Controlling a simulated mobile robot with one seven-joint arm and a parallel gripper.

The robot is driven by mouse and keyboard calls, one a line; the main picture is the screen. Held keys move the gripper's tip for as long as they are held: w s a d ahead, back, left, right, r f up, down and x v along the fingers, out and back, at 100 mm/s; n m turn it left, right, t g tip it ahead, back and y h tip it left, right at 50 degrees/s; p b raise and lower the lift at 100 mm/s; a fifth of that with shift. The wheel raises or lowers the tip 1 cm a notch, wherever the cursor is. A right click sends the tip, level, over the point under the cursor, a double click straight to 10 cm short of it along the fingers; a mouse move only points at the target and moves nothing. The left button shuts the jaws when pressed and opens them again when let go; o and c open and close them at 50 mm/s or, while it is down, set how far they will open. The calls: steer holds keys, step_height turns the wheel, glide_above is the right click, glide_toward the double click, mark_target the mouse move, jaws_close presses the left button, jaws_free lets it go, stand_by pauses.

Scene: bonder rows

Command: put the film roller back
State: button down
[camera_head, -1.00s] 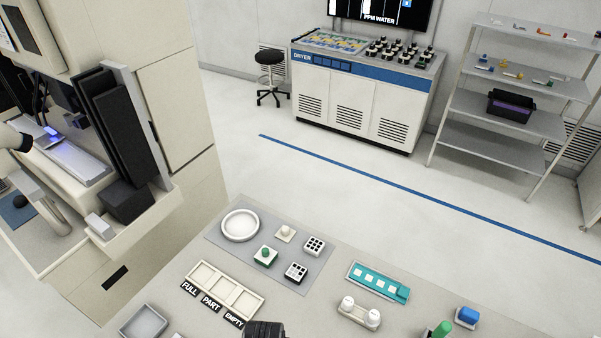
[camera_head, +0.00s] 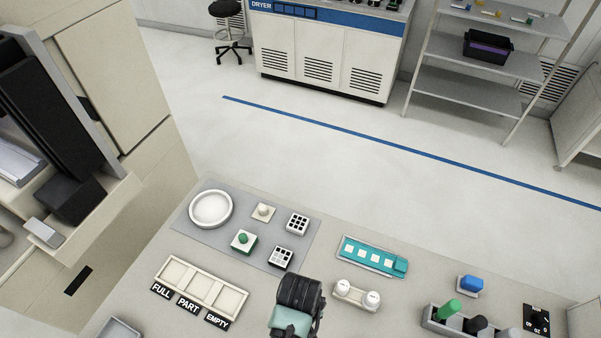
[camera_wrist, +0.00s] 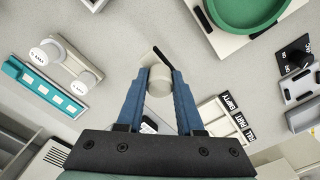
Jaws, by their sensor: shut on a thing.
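My gripper (camera_wrist: 159,75) is shut on a short cream cylinder (camera_wrist: 159,83), which I take to be the film roller. In the wrist view it sits between the tips of the two blue fingers, with a thin dark piece beside its far end. The bench top shows behind it; I cannot tell how high above the bench it is. In the head view only the dark and pale green end of my arm shows at the bottom middle, and the fingertips and roller are hidden.
A three-part tray (camera_head: 203,288) marked FULL, PART and EMPTY lies left of my arm. Two white-capped jars (camera_head: 356,294) and a teal strip (camera_head: 372,256) lie right. A grey holder (camera_head: 433,321) has green and black pieces. A green dish (camera_wrist: 250,10) shows in the wrist view.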

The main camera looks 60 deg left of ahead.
steer(key=shift+f, duration=2.6)
steer(key=shift+f, duration=0.1)
steer(key=shift+f, duration=0.15)
steer(key=c, duration=0.5)
jaws_free()
steer(key=shift+c, duration=0.2)
